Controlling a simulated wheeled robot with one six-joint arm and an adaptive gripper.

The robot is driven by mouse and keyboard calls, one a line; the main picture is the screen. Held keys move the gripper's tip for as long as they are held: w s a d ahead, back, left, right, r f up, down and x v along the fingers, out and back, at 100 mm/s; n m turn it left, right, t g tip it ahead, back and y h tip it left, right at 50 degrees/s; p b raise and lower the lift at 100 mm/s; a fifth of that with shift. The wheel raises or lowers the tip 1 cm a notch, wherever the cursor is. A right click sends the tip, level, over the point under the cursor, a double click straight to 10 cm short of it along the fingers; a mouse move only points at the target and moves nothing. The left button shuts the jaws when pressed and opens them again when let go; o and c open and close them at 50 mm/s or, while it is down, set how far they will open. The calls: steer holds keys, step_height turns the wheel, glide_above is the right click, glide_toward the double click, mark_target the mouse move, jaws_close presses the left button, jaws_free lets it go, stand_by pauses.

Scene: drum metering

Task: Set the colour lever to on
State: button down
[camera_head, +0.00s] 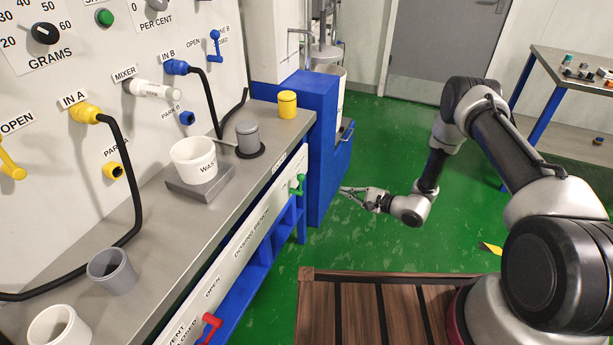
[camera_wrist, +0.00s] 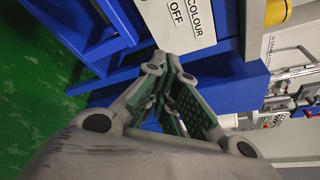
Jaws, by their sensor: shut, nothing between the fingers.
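The green lever (camera_head: 298,184) sits on the white front panel below the bench's edge, near its right end. In the wrist view, a white plate marked COLOUR and OFF (camera_wrist: 188,20) shows at the top; I cannot make out the lever there. My gripper (camera_head: 343,190) is to the right of the green lever, apart from it, over the green floor. It also shows in the wrist view (camera_wrist: 162,62), its fingertips together just below the plate in the picture. It is shut and empty.
A red lever (camera_head: 210,323) marked for the vent is on the same panel. A blue cabinet (camera_head: 315,130) stands just behind my gripper. On the bench are a white waste pot (camera_head: 194,158), a grey pot (camera_head: 248,137) and a yellow one (camera_head: 287,104).

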steer(key=w+a+r+n, duration=0.1)
steer(key=a, duration=0.5)
steer(key=w+a+r+n+y, duration=0.1)
steer(key=w+a+r, duration=0.1)
steer(key=a, duration=0.4)
steer(key=shift+n, duration=0.4)
steer(key=shift+a, duration=0.1)
steer(key=shift+s+a+r, duration=0.4)
steer(key=shift+s, duration=0.3)
